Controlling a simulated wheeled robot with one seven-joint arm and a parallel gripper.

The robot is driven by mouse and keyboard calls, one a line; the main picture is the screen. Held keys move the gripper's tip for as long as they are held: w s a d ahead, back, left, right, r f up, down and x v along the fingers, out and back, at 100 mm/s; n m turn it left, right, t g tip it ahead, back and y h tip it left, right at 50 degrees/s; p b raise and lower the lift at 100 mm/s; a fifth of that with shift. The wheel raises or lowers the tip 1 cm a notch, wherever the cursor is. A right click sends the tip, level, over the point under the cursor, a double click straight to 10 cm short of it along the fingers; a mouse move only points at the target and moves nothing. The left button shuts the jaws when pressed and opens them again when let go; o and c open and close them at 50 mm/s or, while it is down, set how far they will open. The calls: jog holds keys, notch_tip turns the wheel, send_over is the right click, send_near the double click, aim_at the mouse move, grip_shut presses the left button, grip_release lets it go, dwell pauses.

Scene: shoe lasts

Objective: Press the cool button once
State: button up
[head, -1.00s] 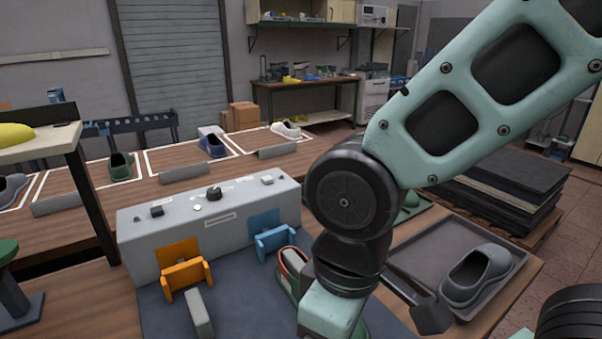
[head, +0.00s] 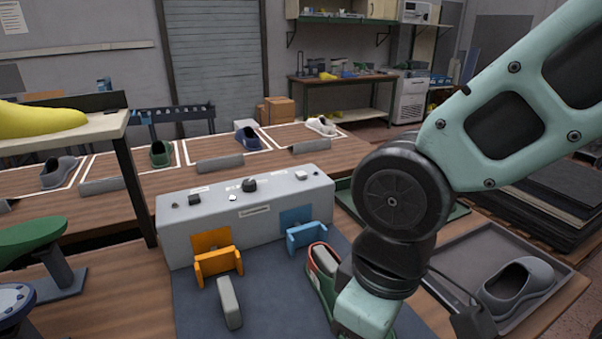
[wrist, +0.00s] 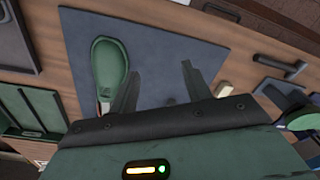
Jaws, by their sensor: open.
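A grey control box (head: 245,219) stands at the back of the blue mat (head: 262,285). Its top carries a dark knob or button (head: 194,199), a small white square (head: 232,197), a larger black knob (head: 249,185) and a pale button (head: 300,175). The labels are too small to read, so I cannot tell which is the cool button. In the wrist view my gripper (wrist: 157,85) is open and empty above the mat, beside a green shoe (wrist: 110,70). My fingers are hidden in the head view, where my arm is right of the box.
Orange (head: 218,264) and blue (head: 306,237) holders stand before the box. A red-and-green shoe (head: 322,275) is beside my wrist. A tray (head: 465,252) with a grey shoe (head: 517,290) lies right. A shelf with a yellow shoe last (head: 40,119) stands left.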

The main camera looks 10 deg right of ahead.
grip_shut()
dwell(1.4)
